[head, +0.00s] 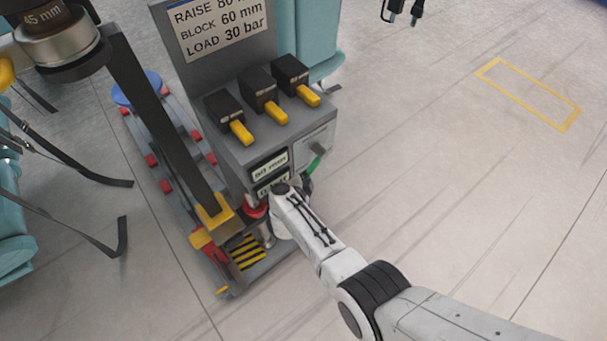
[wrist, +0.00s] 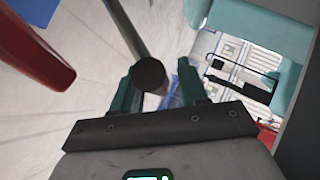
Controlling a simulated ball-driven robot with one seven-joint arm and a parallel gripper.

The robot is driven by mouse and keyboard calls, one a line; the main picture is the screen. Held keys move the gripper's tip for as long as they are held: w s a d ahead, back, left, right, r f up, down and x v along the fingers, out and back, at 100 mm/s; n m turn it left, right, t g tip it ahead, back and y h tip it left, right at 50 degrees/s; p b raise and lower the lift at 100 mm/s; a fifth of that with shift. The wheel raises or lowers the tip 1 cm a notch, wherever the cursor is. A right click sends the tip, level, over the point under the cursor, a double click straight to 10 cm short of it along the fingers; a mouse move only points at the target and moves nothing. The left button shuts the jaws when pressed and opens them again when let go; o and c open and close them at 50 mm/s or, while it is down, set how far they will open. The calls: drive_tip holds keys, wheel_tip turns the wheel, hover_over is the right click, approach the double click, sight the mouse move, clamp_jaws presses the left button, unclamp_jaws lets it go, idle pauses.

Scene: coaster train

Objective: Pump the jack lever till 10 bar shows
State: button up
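The jack's grey console (head: 238,152) stands on a low base left of my arm in the head view. Its small display windows (head: 270,168) are too small to read surely. In the wrist view a grey rod with a dark round end (wrist: 150,74), which looks like the lever, comes down from the top. My gripper (wrist: 158,78) has two dark green fingers, one on each side of that end, with a gap at the right. I cannot tell how deep the rod sits between them. In the head view the fingers are mostly hidden by my wrist.
A sign (head: 220,22) reads 60 mm and 30 bar. Several yellow-handled valves (head: 278,112) top the console. A dark slanted bar (head: 165,125) and a striped plate (head: 247,252) are close by. A yellow floor outline (head: 528,93) lies on clear floor at right.

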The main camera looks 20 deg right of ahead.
drive_tip(key=shift+o, duration=0.5)
drive_tip(key=shift+s+f, duration=0.15)
drive_tip(key=shift+s, duration=0.1)
drive_tip(key=p+v, duration=0.7)
drive_tip(key=v, duration=0.3)
drive_tip(key=shift+s+a, duration=0.2)
drive_tip(key=shift+a, duration=0.05)
drive_tip(key=shift+o, duration=0.4)
